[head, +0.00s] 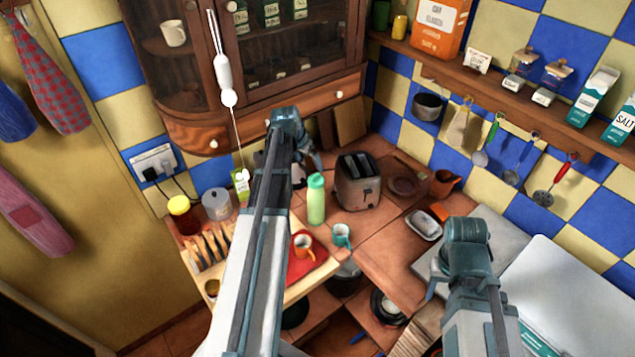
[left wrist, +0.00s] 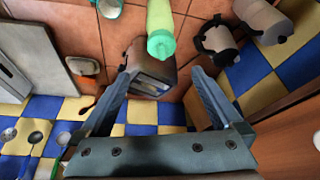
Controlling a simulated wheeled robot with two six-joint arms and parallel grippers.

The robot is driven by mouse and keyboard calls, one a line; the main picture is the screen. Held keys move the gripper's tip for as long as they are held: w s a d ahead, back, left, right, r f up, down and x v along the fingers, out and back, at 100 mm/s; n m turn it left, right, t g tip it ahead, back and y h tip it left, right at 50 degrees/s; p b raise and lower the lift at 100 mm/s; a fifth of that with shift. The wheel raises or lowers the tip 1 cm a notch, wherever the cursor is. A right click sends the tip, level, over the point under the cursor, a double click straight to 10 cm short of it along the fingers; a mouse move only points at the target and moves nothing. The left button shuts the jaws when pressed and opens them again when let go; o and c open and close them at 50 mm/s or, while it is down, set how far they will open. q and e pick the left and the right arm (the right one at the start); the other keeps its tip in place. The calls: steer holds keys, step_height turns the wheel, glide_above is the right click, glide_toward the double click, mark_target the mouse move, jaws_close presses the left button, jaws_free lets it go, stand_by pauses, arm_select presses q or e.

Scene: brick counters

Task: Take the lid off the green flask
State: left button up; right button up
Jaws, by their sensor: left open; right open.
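A toaster (head: 358,182) stands right of the flask. Jars (head: 217,204) stand at left. A wooden cabinet (head: 270,60) hangs above.

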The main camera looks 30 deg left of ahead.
mark_target(316, 175)
arm_select(q)
steer(key=b+x, duration=0.5)
steer(key=x, duration=0.2)
steer(key=shift+s+b, duration=0.1)
steer(key=shift+b, duration=0.25)
steer(key=shift+f+b, duration=0.3)
steer(key=shift+f, duration=0.05)
steer(key=b+x, duration=0.4)
steer(key=x, duration=0.1)
steer(key=shift+w+a+f+b, duration=0.1)
steer(key=shift+w+a+b, duration=0.05)
steer(key=shift+w+b, duration=0.2)
steer(key=shift+s, duration=0.1)
steer(key=c, duration=1.3)
steer(key=shift+r, duration=0.3)
